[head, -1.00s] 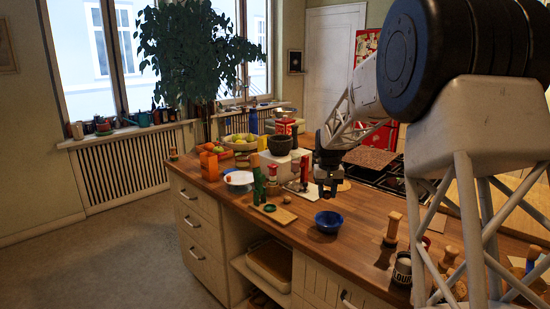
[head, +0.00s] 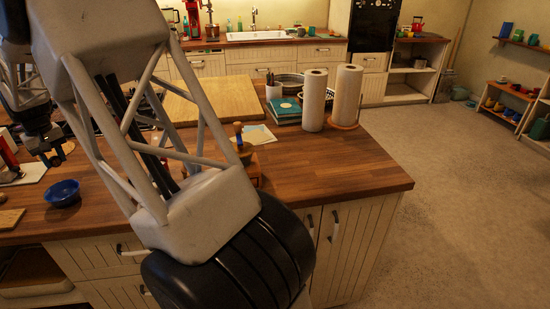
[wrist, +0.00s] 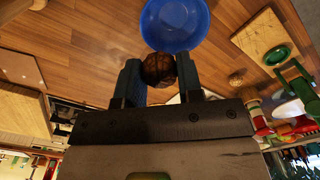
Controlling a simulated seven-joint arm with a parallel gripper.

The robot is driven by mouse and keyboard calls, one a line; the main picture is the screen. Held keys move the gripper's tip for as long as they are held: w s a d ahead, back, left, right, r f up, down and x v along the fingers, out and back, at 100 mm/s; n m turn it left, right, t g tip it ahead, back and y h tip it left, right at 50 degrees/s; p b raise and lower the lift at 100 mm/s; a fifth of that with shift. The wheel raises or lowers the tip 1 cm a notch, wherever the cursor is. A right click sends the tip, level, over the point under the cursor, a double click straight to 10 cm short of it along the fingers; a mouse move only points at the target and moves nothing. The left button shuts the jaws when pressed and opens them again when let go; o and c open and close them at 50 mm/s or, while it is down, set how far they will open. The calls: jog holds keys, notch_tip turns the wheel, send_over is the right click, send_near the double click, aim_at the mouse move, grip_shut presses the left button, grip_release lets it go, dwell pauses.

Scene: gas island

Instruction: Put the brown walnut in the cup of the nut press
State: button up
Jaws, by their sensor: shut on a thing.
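My gripper (wrist: 158,82) is shut on the brown walnut (wrist: 158,68), which sits between the two fingertips in the wrist view. What looks like the nut press is a green upright (wrist: 295,85) beside a wooden board (wrist: 255,30) carrying a green ring-shaped cup (wrist: 277,55), at the right of the wrist view. The walnut is apart from that cup. Only the board's edge (head: 10,218) shows in the head view.
A blue bowl (wrist: 175,22) stands on the counter near the walnut; it also shows in the head view (head: 62,192). A small round brown thing (wrist: 236,78) lies near the board. Paper rolls (head: 315,100) stand on the island's far side. The counter's right end (head: 350,170) is clear.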

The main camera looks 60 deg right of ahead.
jog(key=s+d+m, duration=0.2)
jog(key=s+d, duration=0.7)
jog(key=d, duration=0.6)
jog(key=s+d+m, duration=0.2)
jog(key=s+d, duration=0.7)
jog(key=d, duration=0.6)
jog(key=s+d+m, duration=0.1)
jog(key=s+d, duration=0.9)
jog(key=d, duration=0.5)
jog(key=s+d+f+m, duration=0.1)
jog(key=s+d, duration=0.2)
jog(key=s, duration=0.4)
jog(key=s+d+f+m, duration=0.1)
jog(key=s+d, duration=0.3)
jog(key=s, duration=0.3)
jog(key=shift+m, duration=0.8)
jog(key=s+a+f, duration=0.1)
jog(key=s+f, duration=0.1)
jog(key=s, duration=0.6)
jog(key=s+a+f, duration=0.2)
jog(key=s, duration=0.6)
jog(key=s+a+f, duration=0.2)
jog(key=s, duration=0.6)
jog(key=shift+s+a+f, duration=0.1)
jog(key=shift+f, duration=0.1)
